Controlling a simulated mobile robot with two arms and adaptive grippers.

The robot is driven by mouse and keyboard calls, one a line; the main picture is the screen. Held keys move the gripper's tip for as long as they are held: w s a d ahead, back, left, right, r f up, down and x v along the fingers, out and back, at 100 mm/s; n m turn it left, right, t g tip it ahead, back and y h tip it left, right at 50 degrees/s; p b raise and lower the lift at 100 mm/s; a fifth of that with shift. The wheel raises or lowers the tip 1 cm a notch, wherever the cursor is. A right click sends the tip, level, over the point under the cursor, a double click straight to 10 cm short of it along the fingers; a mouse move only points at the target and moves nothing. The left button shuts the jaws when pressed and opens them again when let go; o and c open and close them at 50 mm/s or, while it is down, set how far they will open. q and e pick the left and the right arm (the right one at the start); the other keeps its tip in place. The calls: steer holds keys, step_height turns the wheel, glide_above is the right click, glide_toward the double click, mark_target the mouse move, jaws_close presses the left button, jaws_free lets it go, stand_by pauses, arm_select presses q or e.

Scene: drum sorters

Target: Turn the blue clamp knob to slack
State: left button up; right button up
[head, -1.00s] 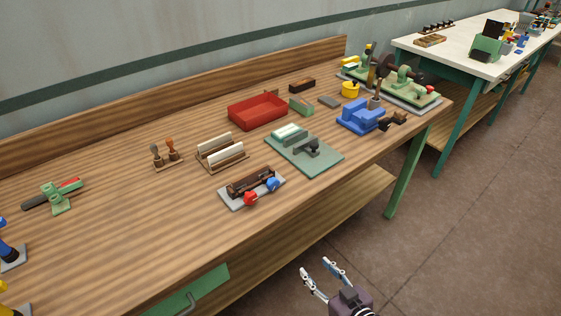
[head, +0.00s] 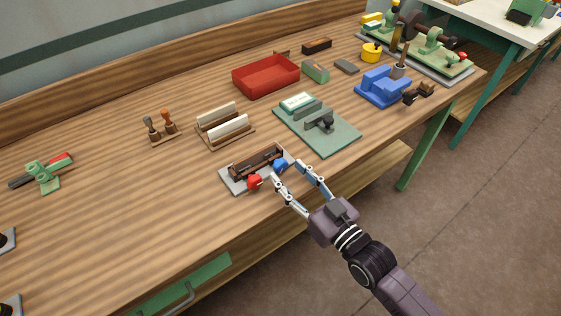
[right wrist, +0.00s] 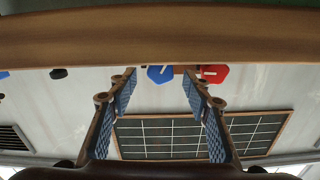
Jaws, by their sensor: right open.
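The blue clamp knob (head: 281,165) is on the near side of a grey plate (head: 232,184) that carries a dark brown clamp block (head: 256,161). A red knob (head: 254,182) sits to its left. My right gripper (head: 286,172) is open and empty, its fingertips close in front of the blue knob. In the right wrist view, the blue knob (right wrist: 160,74) shows between the two fingers, a little ahead of the tips, with the red knob (right wrist: 213,74) to its right. I cannot tell the knob's exact setting. My left gripper is not in view.
A green plate (head: 335,139) with a dark lever lies behind right. A wooden rack (head: 224,130), a red tray (head: 266,78) and a blue fixture (head: 380,88) stand farther back. The bench's front edge runs below my right gripper. Bare wood lies left of the clamp.

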mark_target(283, 168)
steer(key=x, duration=0.4)
steer(key=shift+w+a, duration=0.1)
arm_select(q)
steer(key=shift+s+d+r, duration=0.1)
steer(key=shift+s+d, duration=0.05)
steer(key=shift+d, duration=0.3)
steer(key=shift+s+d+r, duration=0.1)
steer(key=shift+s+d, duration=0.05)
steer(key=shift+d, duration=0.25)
arm_select(e)
steer(key=c, duration=1.2)
steer(key=shift+r+n+p, duration=0.1)
steer(key=shift+n+p, duration=0.7)
steer(key=shift+n, duration=1.3)
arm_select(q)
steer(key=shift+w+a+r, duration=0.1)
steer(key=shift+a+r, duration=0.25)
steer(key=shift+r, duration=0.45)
